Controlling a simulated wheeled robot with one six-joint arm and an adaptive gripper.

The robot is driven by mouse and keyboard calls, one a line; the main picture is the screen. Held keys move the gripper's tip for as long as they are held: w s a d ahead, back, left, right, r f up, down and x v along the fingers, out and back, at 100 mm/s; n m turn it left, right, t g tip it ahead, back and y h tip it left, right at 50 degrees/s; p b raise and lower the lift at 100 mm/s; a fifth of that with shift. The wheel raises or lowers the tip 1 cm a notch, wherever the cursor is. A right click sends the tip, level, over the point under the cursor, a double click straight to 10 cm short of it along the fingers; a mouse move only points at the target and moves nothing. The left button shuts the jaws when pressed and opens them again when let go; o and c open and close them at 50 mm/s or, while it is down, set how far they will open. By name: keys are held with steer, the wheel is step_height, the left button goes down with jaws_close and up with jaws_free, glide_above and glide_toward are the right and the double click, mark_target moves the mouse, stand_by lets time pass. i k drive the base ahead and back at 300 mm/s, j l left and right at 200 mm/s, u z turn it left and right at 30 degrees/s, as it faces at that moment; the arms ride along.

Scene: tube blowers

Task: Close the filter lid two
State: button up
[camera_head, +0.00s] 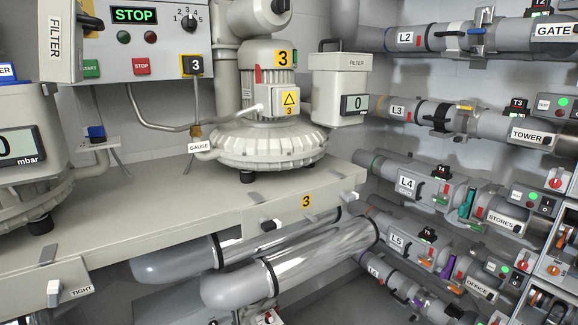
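A cream panel marked FILTER (54,40) stands upright at the upper left, its lettering turned sideways. It looks like a raised filter lid. Below it, a cream filter housing (30,110) with a 0 mbar display is cut off by the left edge. I cannot see a number two on either, and how they join is not clear. Another filter box (340,88), right of the blower marked 3, has its FILTER lid (341,61) shut with a dark handle on top. My gripper is not in view.
The blower marked 3 (268,130) stands on a cream bench (150,200). A control box (135,45) reading STOP hangs above. Labelled pipes such as L3 (397,110) and L4 (407,184) fill the right wall. Silver cylinders (290,265) lie below the bench.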

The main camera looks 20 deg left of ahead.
mark_target(61, 23)
steer(key=i+l+u, duration=0.25)
steer(key=u, duration=0.25)
steer(key=i+l+u, duration=0.3)
steer(key=u, duration=0.2)
steer(key=i+l+u, duration=0.15)
steer(key=l+u, duration=0.35)
steer(key=i+l+u, duration=0.1)
steer(key=l+u, duration=0.65)
steer(key=l, duration=0.25)
steer(key=l+u, duration=0.25)
steer(key=l, duration=0.3)
steer(key=k+l+u, duration=0.25)
steer(key=l, duration=0.2)
steer(key=i+l, duration=0.05)
steer(key=i, duration=0.05)
